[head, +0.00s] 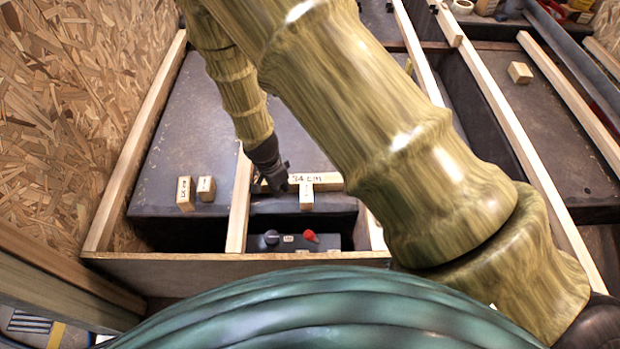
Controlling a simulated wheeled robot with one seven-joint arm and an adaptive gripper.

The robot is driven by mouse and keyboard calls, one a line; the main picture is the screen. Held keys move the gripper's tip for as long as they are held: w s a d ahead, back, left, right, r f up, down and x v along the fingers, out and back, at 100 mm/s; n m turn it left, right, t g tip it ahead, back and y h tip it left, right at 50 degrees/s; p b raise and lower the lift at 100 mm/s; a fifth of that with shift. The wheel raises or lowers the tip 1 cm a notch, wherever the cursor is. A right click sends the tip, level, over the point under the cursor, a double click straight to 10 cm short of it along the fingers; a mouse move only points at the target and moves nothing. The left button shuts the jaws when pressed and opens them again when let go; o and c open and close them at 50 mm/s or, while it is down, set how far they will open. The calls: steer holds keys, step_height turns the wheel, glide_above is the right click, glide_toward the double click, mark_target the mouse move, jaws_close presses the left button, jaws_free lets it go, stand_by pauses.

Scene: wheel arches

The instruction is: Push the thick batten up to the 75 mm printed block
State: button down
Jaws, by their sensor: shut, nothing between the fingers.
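My gripper (280,188) points down at the left part of a short wooden piece marked "34 cm" (325,180). Its fingers are shut and empty; I cannot tell whether they touch the wood. A small block (306,198) with unreadable print stands at the front side of that piece. Two more small printed blocks, a left one (184,194) and a right one (206,188), stand on the dark panel further left. I cannot read which block says 75 mm. I cannot tell for certain which wood is the thick batten.
A lengthwise wooden strip (238,208) runs just left of my gripper. A front board (220,268) closes off the recess, which holds a dark box with a red knob (310,237). Another small block (519,72) lies far right. The dark panel (190,120) has free room.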

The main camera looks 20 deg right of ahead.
mark_target(311, 175)
steer(key=shift+w+a+f, duration=0.25)
steer(key=shift+w+f, duration=0.05)
steer(key=shift+w, duration=0.1)
steer(key=shift+w+d, duration=0.1)
steer(key=w+d, duration=0.1)
steer(key=d, duration=0.2)
steer(key=w+d+b, duration=0.1)
steer(key=d, duration=0.3)
steer(key=w+d, duration=0.1)
steer(key=d, duration=0.2)
steer(key=shift+w+d+b, duration=0.25)
steer(key=shift+w+b, duration=0.05)
steer(key=shift+w, duration=0.05)
steer(key=shift+w+d, duration=0.1)
steer(key=shift+d, duration=0.25)
steer(key=shift+a+f, duration=0.1)
steer(key=shift+f, duration=0.5)
steer(key=shift+f+b, duration=0.15)
steer(key=shift+b, duration=0.15)
